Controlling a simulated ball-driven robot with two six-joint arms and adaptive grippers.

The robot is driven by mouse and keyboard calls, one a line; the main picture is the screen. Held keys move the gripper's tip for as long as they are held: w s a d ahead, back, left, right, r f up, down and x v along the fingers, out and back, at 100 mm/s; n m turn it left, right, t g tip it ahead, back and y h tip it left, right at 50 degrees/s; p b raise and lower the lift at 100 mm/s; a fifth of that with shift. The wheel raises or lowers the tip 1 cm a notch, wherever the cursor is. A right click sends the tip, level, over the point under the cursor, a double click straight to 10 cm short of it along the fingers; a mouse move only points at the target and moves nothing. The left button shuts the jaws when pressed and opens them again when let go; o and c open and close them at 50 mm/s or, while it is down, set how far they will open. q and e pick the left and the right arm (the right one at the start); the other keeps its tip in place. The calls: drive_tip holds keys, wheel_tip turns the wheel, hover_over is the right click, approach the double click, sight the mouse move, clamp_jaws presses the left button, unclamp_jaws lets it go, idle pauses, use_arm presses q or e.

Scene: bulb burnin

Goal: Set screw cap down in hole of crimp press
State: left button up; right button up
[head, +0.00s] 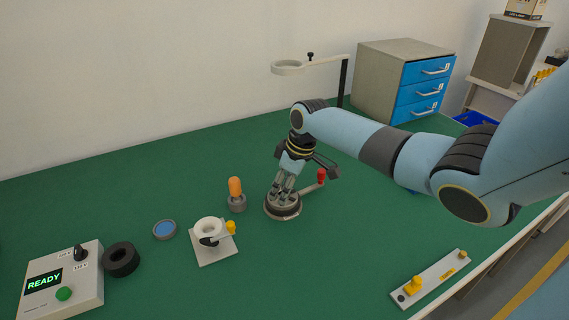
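The crimp press (282,212) is a round grey base with a dark ring and a lever ending in a red knob (321,176). It stands on the green mat near the middle of the head view. My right gripper (284,194) points down directly over the top of the press, its fingertips at or just above its centre. The fingers hide the hole of the press. I cannot make out a screw cap; anything between the fingertips is too small and covered to tell. My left gripper is not in view.
Left of the press stand an orange bulb-shaped piece (235,187) in a grey holder, a white ring fixture (209,229), a blue dish (164,230), a black ring (121,259) and a READY box (62,284). A ring stand (345,80) is behind; a yellow-knobbed plate (430,281) lies front right.

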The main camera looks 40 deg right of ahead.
drive_tip(key=shift+r, duration=0.1)
drive_tip(key=v, duration=1.1)
drive_tip(key=shift+r, duration=0.4)
drive_tip(key=shift+s+d, duration=0.1)
